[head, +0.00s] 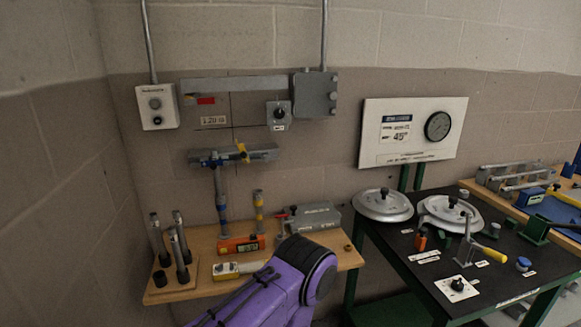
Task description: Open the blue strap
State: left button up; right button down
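No fingertips of either gripper show. Nothing of mine touches the blue piece.
The wooden table (205,242) holds an orange meter (241,244), a rack of dark rods (178,275), a yellow-and-white tool (238,270) and a grey box (313,217). A black table (400,240) with round lids stands right. Wall boxes hang above the bracket.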

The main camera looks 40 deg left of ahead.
aim_at(213, 165)
jog(key=z, duration=0.2)
jog(key=i, duration=0.7)
jog(key=u, duration=1.6)
